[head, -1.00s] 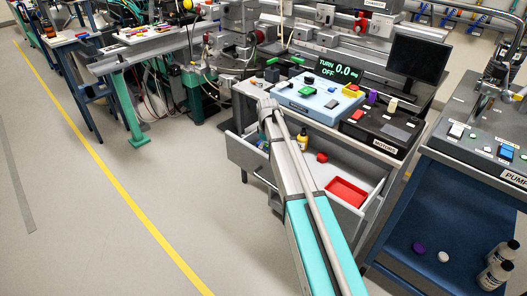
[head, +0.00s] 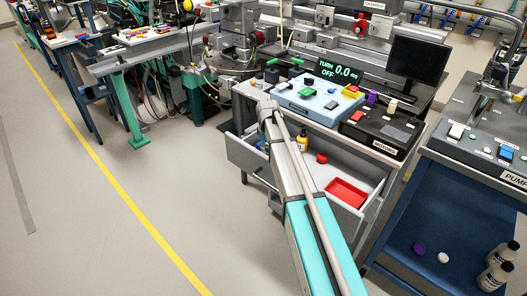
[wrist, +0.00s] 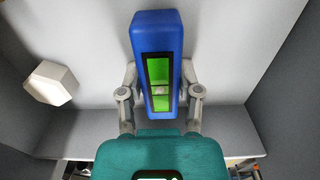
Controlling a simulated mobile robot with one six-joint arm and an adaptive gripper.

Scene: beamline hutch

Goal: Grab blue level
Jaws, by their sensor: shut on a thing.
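The blue level (wrist: 157,32) is a long blue block with a bright green vial window, seen in the wrist view. My gripper (wrist: 160,82) has one finger on each side of it and is shut on it. The level points away from the palm, over the pale floor of a drawer. I cannot tell whether it touches that floor.
A white block (wrist: 50,83) lies left of the level in the wrist view. In the head view the drawer also has a red tray (head: 346,192), a red piece (head: 321,158) and a yellow bottle (head: 302,141). A blue control box (head: 310,106) stands on the bench above.

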